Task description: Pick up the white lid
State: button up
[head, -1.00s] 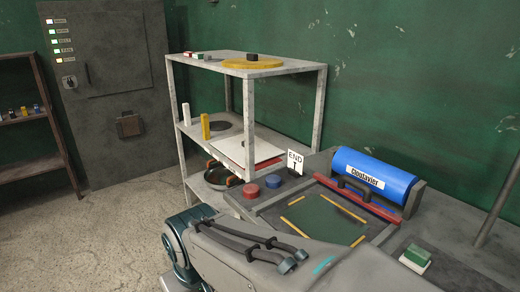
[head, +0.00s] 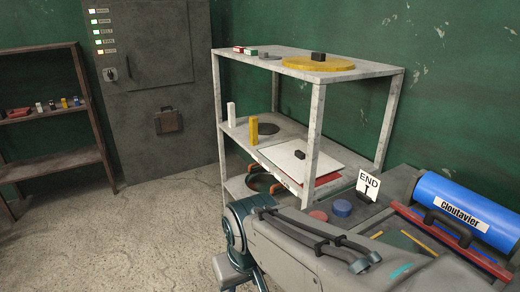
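My arm is in the lower part of the head view, in front of the rack and to the right. My gripper is not in view, so its state does not show.
A yellow round lid (head: 318,65) lies on the top shelf. White (head: 230,114) and yellow (head: 254,130) blocks stand left of the white lid. A pan (head: 262,184) is below. A workbench with a blue cylinder (head: 462,207) stands right. The floor (head: 130,225) at left is clear.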

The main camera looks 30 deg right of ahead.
aim_at(290, 157)
jog(key=z, duration=0.05)
jog(key=i, duration=2.85)
jog(key=z, duration=2.15)
jog(key=i, duration=0.5)
jog(key=z, duration=0.15)
